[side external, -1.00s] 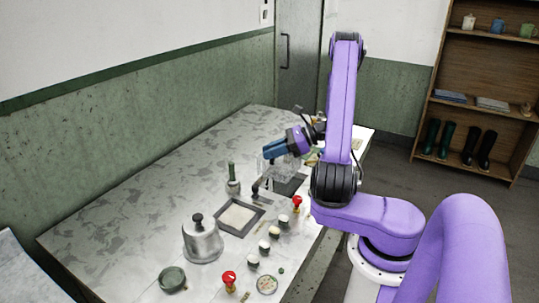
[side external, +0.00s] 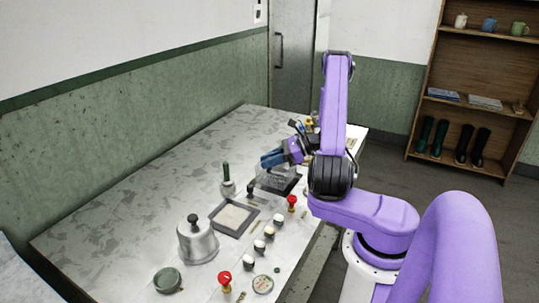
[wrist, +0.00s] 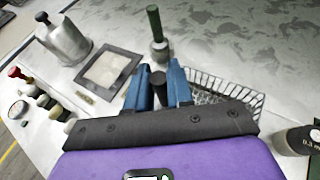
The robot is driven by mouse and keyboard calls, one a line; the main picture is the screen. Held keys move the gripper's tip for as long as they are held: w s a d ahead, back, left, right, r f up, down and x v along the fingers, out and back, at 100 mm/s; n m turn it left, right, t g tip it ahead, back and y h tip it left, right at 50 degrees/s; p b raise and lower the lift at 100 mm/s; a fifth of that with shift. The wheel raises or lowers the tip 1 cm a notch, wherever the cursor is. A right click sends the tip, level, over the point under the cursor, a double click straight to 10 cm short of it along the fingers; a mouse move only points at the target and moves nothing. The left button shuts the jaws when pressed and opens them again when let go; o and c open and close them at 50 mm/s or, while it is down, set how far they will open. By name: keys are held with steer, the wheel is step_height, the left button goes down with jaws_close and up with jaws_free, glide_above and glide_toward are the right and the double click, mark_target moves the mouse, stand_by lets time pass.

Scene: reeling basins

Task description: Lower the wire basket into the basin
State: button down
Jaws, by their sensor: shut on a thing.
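The wire basket (side external: 283,170) is a grey mesh basket below my gripper (side external: 266,160) in the side view. It is at the dark square basin (side external: 277,186), low over or partly inside the opening; I cannot tell how deep. In the wrist view the basket (wrist: 228,90) shows behind and to the right of my gripper (wrist: 158,70). The blue fingers are shut on the basket, with a dark upright grip between them. The basin below is mostly hidden by the fingers and basket.
A second framed basin (side external: 252,211) with pale contents lies nearer the camera. A green-handled tool (side external: 227,181), a metal bell-shaped pot (side external: 198,241), a red knob (side external: 291,201) and several small jars stand around it. The table's left side is clear.

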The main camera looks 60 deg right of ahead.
mark_target(268, 180)
steer(key=shift+f, duration=3.25)
steer(key=shift+f, duration=0.5)
steer(key=shift+c, duration=2.2)
jaws_free()
steer(key=shift+r, duration=3.5)
